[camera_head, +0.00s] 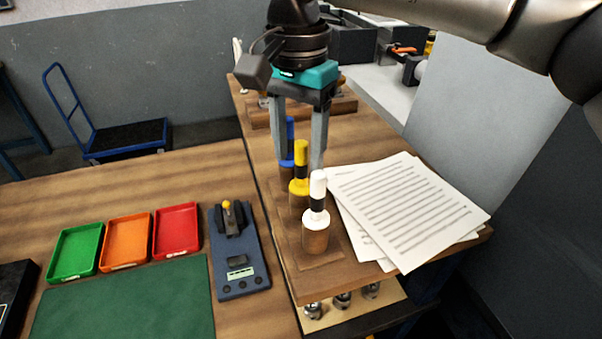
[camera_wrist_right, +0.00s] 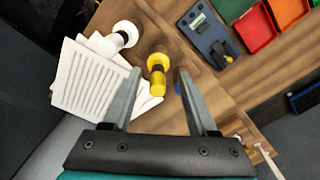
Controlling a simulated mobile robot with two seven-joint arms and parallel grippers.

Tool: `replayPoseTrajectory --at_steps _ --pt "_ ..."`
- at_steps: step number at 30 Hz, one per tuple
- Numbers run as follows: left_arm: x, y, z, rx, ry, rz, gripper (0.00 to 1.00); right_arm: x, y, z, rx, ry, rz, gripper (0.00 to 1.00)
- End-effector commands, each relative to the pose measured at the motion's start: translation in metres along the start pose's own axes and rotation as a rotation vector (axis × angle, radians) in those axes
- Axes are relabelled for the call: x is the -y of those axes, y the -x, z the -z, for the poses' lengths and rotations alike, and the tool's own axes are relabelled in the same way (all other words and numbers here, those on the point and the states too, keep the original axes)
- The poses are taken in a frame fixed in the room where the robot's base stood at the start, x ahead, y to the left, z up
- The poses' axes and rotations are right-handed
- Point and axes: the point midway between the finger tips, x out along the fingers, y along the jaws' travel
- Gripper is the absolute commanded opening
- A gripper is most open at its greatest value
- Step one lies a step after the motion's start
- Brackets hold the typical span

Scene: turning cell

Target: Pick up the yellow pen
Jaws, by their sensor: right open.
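The yellow pen (camera_head: 301,160) has a black band and stands upright in a wooden holder, between a blue pen (camera_head: 288,140) behind it and a white pen (camera_head: 318,190) in front. My right gripper (camera_head: 299,158) points down from above, open and empty. In the right wrist view the yellow pen (camera_wrist_right: 158,74) shows between the spread fingertips (camera_wrist_right: 159,72), with no visible contact. The white pen also shows in that view (camera_wrist_right: 122,36); the blue pen is mostly hidden there by a finger. My left gripper is not in view.
Lined paper sheets (camera_head: 405,205) lie right of the pens. Left are a dark blue device (camera_head: 240,270), green (camera_head: 76,252), orange (camera_head: 126,243) and red (camera_head: 176,232) trays, and a green mat (camera_head: 130,305). Bare wood lies behind the trays.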

Motion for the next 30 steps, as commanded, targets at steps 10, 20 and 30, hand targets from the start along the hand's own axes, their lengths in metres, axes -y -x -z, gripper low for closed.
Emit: replayPoseTrajectory --at_steps 10,20,30 --pt "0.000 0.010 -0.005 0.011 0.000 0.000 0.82 -0.003 -0.037 0.003 0.000 0.000 -0.001 0.58" --pt "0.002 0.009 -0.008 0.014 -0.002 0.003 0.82 -0.003 -0.037 0.003 0.000 -0.001 0.000 0.42" --pt "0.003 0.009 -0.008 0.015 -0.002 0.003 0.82 -0.003 -0.037 0.003 0.000 0.000 -0.001 0.03"
